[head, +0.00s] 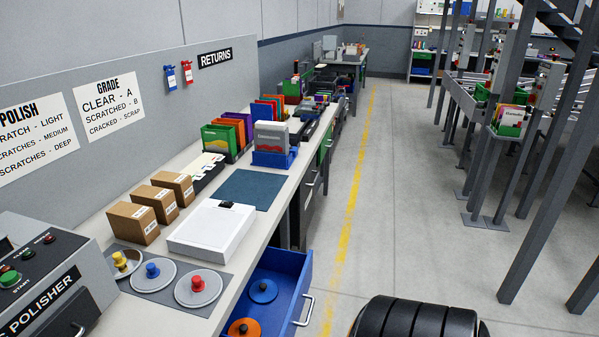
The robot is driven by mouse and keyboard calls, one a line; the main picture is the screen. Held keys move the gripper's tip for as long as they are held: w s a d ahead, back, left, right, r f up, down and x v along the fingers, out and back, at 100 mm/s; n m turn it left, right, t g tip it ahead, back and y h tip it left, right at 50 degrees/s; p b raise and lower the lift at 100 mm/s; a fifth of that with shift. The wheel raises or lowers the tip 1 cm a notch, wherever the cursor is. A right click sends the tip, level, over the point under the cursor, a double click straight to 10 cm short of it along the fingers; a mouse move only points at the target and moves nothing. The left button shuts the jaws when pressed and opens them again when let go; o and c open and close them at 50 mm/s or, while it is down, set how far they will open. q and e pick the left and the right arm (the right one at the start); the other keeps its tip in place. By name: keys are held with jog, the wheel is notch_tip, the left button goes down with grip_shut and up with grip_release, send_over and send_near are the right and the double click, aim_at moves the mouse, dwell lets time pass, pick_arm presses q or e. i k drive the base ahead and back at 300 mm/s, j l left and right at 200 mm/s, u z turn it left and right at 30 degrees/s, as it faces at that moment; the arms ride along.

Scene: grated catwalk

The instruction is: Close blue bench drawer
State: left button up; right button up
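The blue bench drawer (309,268) is pulled out from under the workbench at the lower middle of the head view. A blue disc (263,291) and an orange disc (243,328) lie inside it. Its silver handle (306,311) is on the outer front, facing the aisle. The drawer's near end is cut off by the bottom edge of the view. Neither of my grippers shows in the head view. A black rounded, ribbed part at the bottom right may be mine.
The bench top (277,218) holds a white box-like device (211,228), several cardboard boxes (155,201), and discs with coloured knobs (198,287). The grey floor aisle (400,230) with a yellow line is clear. Steel posts (545,170) stand at right.

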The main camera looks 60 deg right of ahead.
aim_at(292, 271)
jog(key=z, duration=1.8)
jog(key=i+j+z, duration=0.15)
jog(key=i, duration=0.15)
